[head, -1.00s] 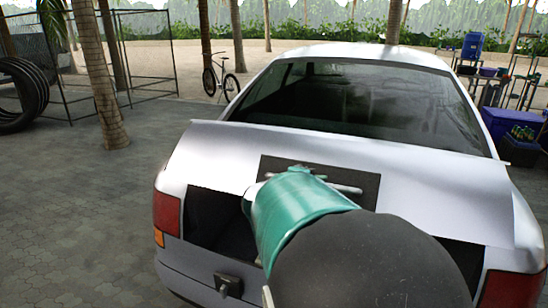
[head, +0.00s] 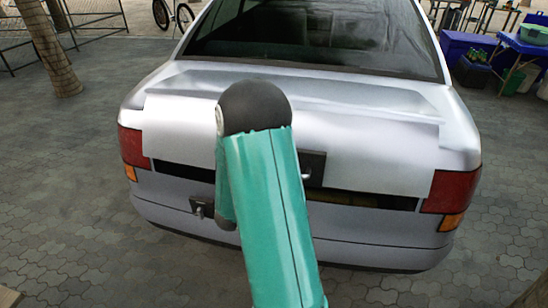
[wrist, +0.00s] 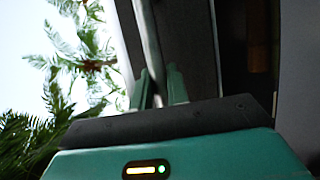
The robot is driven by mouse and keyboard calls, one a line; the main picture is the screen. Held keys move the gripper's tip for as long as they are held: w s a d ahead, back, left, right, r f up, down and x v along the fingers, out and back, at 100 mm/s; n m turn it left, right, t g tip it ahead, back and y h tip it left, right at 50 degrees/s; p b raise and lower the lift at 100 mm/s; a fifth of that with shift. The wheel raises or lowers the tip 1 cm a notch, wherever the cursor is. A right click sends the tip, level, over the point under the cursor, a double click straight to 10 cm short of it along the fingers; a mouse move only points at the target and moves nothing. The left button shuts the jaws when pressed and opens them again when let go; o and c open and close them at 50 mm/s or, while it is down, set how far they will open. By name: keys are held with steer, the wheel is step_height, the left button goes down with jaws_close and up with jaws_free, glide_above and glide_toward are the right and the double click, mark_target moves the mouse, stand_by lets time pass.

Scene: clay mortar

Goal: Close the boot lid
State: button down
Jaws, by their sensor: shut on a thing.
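The boot lid (head: 385,155) of the white car is lowered most of the way in the head view. A narrow dark gap (head: 370,199) shows along its lower edge. A dark plate (head: 314,162) with a metal bar handle (head: 306,176) is on the lid, partly hidden by my teal arm. My gripper (wrist: 160,88) shows in the wrist view, its two fingers shut on the bar handle (wrist: 148,35). The arm hides the gripper in the head view.
A small dark latch fitting (head: 200,207) sits on the car's rear below the gap. Blue boxes and a table with a green basin (head: 534,33) stand at the right. A palm trunk (head: 47,50) is at the left. Paving around the car is clear.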

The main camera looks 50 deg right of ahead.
step_height(320, 180, down, 14)
steer(key=d+h, duration=0.1)
steer(key=shift+w+d+f+m, duration=0.2)
steer(key=shift+w+m, duration=0.1)
steer(key=shift+w, duration=0.05)
steer(key=shift+f, duration=0.1)
steer(key=c, duration=1.6)
jaws_free()
steer(key=shift+o, duration=1.2)
steer(key=shift+w+d+f, duration=0.15)
steer(key=shift+w+d, duration=0.05)
steer(key=shift+s+a+r, duration=0.1)
steer(key=shift+r, duration=0.15)
steer(key=shift+a, duration=0.1)
steer(key=s+a+f, duration=0.1)
steer(key=a, duration=1.2)
steer(key=shift+a+f, duration=0.15)
steer(key=shift+a, duration=0.1)
